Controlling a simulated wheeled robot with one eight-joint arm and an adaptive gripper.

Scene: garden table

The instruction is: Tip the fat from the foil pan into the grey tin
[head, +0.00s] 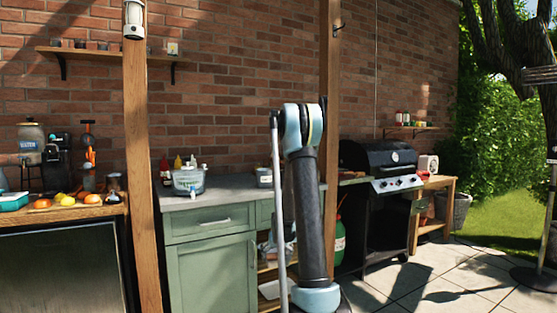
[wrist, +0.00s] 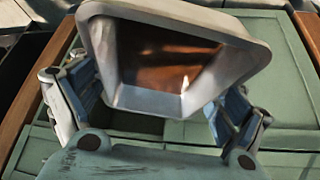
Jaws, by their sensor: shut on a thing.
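The foil pan (wrist: 190,27) fills the upper middle of the wrist view, silvery and tilted so that I see into it. Brown fat (wrist: 160,75) shows on its inside; how much is there I cannot tell. My gripper (wrist: 153,102) is shut on the pan, one finger at each side. A small grey tin (head: 264,178) stands on the green cabinet's worktop, just left of my arm. I cannot make out the tin in the wrist view.
A wooden post (head: 138,150) rises left of the cabinet, another (head: 330,90) behind my arm. A black grill (head: 377,170) stands to the right. The paving at right is mostly free.

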